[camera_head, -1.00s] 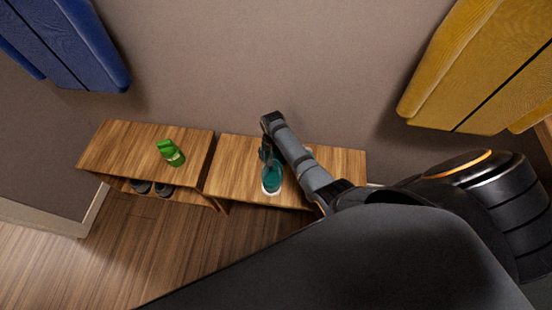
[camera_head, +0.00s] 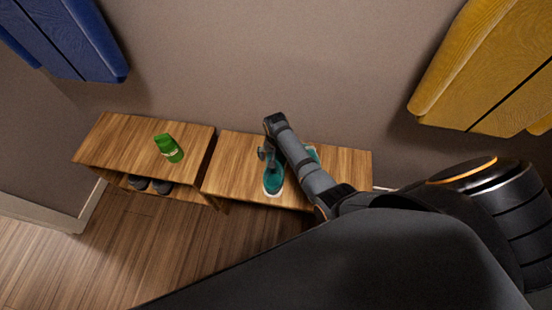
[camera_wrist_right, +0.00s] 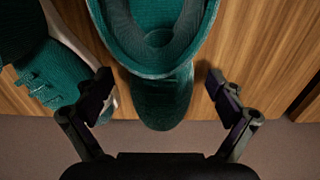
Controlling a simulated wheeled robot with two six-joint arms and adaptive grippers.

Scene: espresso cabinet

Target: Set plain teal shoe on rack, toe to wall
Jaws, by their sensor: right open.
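A teal shoe (camera_head: 273,180) rests on the right wooden rack (camera_head: 235,165), with a pale end towards the front edge. In the right wrist view the shoe (camera_wrist_right: 160,105) shows its collar opening, and its narrower wall-side end lies between my fingers. My right gripper (camera_wrist_right: 160,88) is open, with a gap on both sides of that end. In the head view the right gripper (camera_head: 267,152) is at the wall side of the shoe, partly hidden by my arm. A second teal shoe (camera_wrist_right: 55,75) with a white sole lies beside it, mostly hidden behind my arm in the head view. My left gripper is out of view.
A left wooden rack (camera_head: 112,140) holds a green shoe (camera_head: 168,148) on top and dark shoes (camera_head: 150,185) below. The wall (camera_head: 220,80) is directly behind both racks. Blue (camera_head: 75,40) and yellow (camera_head: 480,70) panels hang above. Much of the left rack top is bare.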

